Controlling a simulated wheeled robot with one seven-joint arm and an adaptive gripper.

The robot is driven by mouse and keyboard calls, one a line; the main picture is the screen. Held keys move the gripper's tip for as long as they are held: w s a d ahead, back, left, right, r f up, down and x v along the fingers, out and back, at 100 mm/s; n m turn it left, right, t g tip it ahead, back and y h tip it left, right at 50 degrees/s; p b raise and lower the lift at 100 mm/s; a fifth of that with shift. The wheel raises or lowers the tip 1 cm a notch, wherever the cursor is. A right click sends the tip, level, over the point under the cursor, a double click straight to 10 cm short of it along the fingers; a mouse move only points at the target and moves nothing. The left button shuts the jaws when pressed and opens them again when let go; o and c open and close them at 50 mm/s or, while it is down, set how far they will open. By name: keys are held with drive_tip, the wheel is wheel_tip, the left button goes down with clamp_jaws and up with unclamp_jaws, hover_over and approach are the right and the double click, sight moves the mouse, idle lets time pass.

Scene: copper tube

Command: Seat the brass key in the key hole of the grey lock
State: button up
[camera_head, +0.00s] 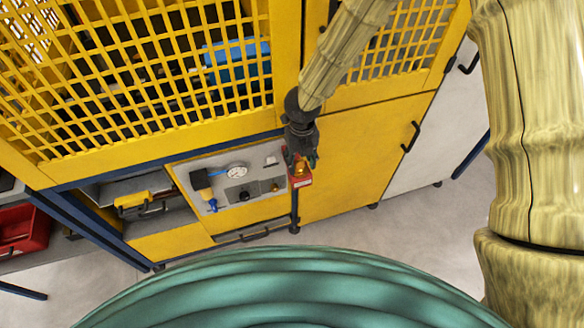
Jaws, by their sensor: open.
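My gripper (301,158) is open and points down at the right end of the control panel, beside the yellow cabinet. A small brass-coloured thing (301,169), possibly the brass key, shows right at the fingertips, over a red box (301,182) with a pale label. The fingers partly hide it, and I cannot tell whether they touch it. A small light-grey block (271,160) on the panel, left of my gripper, may be the grey lock. Its key hole is too small to make out.
The grey panel (225,205) also carries a round gauge (236,172), a black knob (243,195) and a blue-and-yellow valve (203,187). Yellow mesh guarding (150,75) rises behind it. A red bin (22,229) stands far left. Grey floor (345,235) lies open in front.

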sight(300, 169)
drive_tip(key=shift+f, duration=1.25)
drive_tip(key=shift+c, duration=0.2)
clamp_jaws()
drive_tip(key=shift+r+p, duration=0.15)
drive_tip(key=shift+p, duration=0.2)
